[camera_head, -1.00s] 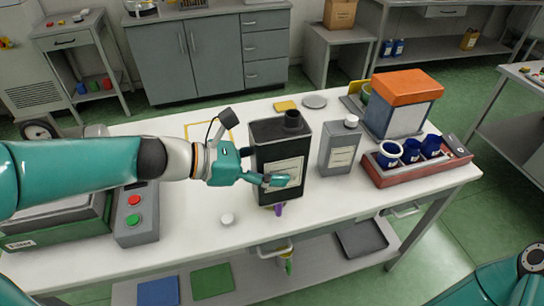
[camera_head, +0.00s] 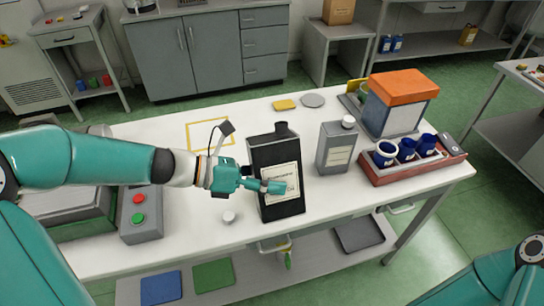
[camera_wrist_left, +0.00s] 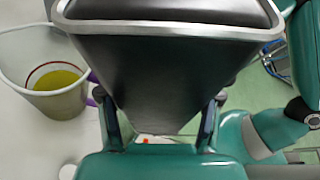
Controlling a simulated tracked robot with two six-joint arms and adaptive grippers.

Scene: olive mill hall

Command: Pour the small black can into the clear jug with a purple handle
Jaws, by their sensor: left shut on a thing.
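The black can (camera_head: 276,160), with a pale label and a black neck on top, is roughly upright in the head view. My left gripper (camera_head: 268,187) is shut on its body, and the can fills the middle of the left wrist view (camera_wrist_left: 165,70). The clear jug (camera_wrist_left: 50,85) stands beside the can in that view, with yellow-green liquid inside. A bit of its purple handle (camera_wrist_left: 97,93) shows next to the can. In the head view the can hides the jug. My right arm shows at the lower right, its gripper out of frame.
A grey can with a white cap (camera_head: 337,148) stands right of the black can. A red tray (camera_head: 415,171) holds blue cups beside an orange-topped box (camera_head: 397,105). A small white cap (camera_head: 229,217) lies at the front. A button box (camera_head: 140,215) stands at left.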

